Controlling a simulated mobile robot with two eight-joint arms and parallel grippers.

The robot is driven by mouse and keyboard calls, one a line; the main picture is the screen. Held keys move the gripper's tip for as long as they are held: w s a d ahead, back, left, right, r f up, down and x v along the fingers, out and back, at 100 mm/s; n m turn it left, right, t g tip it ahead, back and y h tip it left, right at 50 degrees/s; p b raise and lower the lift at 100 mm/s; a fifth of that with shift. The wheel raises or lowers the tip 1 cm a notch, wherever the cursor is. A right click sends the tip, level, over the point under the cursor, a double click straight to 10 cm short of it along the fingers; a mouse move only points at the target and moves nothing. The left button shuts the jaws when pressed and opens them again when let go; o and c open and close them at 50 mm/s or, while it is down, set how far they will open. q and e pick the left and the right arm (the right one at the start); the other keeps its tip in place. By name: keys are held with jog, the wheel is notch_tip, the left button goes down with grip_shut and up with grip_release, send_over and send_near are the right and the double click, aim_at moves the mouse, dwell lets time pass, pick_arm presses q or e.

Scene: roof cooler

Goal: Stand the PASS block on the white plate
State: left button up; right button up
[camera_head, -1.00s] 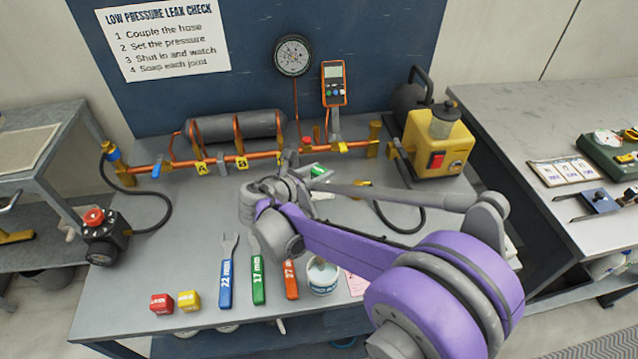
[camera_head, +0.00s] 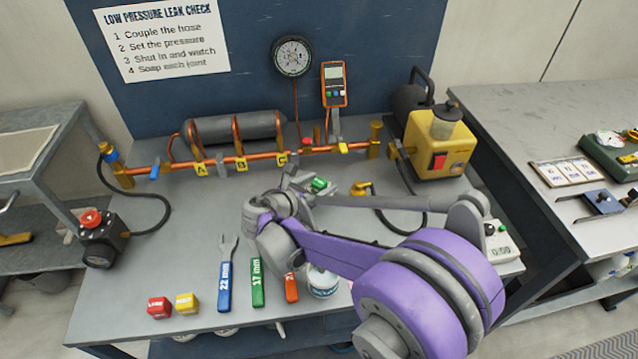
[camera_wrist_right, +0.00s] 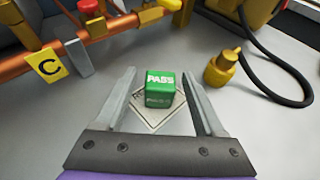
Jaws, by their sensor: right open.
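The green PASS block (camera_wrist_right: 160,90) sits upright on the pale, diamond-turned white plate (camera_wrist_right: 160,118) in the right wrist view. Its lettering shows on the top and near faces. My right gripper (camera_wrist_right: 158,75) is open, with one finger on each side of the block and gaps between. In the head view the block (camera_head: 319,185) is beside my right gripper (camera_head: 297,178), on the bench behind my arm. The plate is largely hidden there. My left gripper is not in view.
Copper pipework (camera_head: 260,160) with A, B and C tags runs behind. A brass coupling (camera_wrist_right: 222,68) and black hose lie right of the block. Wrenches (camera_head: 226,285), a red cube (camera_head: 159,307) and a yellow cube (camera_head: 187,303) lie near the front. The bench's left middle is clear.

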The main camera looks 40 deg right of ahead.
jog(key=shift+r, duration=0.25)
jog(key=p+v, duration=0.1)
jog(key=v, duration=1.1)
jog(key=shift+p, duration=0.35)
